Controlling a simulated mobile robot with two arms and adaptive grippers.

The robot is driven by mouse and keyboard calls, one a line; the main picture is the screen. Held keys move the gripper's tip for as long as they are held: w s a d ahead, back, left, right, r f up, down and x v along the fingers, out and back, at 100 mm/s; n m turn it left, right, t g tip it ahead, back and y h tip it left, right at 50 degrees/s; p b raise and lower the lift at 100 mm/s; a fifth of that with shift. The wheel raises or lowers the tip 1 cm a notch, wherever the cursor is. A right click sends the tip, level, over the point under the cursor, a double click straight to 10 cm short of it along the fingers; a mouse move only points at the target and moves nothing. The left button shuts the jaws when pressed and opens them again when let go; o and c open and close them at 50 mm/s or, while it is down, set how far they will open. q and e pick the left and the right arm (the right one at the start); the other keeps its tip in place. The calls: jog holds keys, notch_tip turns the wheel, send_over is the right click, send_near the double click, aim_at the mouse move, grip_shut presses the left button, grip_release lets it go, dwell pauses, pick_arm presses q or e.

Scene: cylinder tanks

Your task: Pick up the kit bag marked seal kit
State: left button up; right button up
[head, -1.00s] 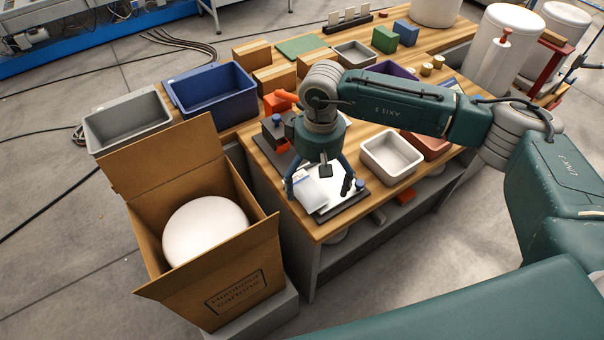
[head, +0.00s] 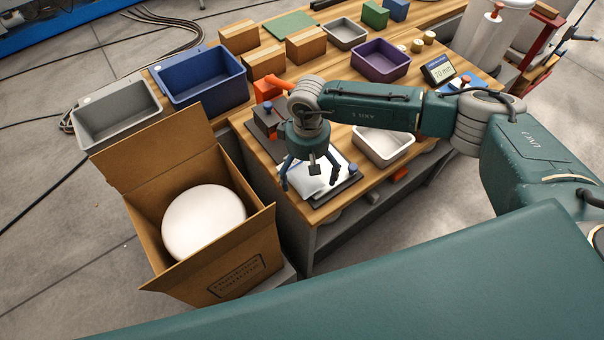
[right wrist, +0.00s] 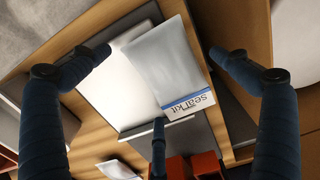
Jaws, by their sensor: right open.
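The seal kit bag (right wrist: 165,70) is a clear-white flat pouch with a blue-edged label reading "seal kit" in the right wrist view. It lies partly over a white sheet (right wrist: 112,85) on a grey board, at the bench's front corner. In the head view the bag (head: 301,181) is partly hidden under my right gripper (head: 310,182). My right gripper is open, pointing down, its fingers spread around the bag and apart from each other. In the right wrist view the gripper (right wrist: 158,75) has nothing between its fingers. My left gripper is not in view.
An open cardboard box (head: 225,275) with a white round thing inside stands left of the bench. An orange-topped dark device (head: 268,112) is close behind the gripper. A white bin (head: 383,148) is to its right. Blue (head: 203,82), grey (head: 116,115) and purple bins (head: 381,62) stand farther back.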

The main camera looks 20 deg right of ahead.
jog(key=c, duration=1.4)
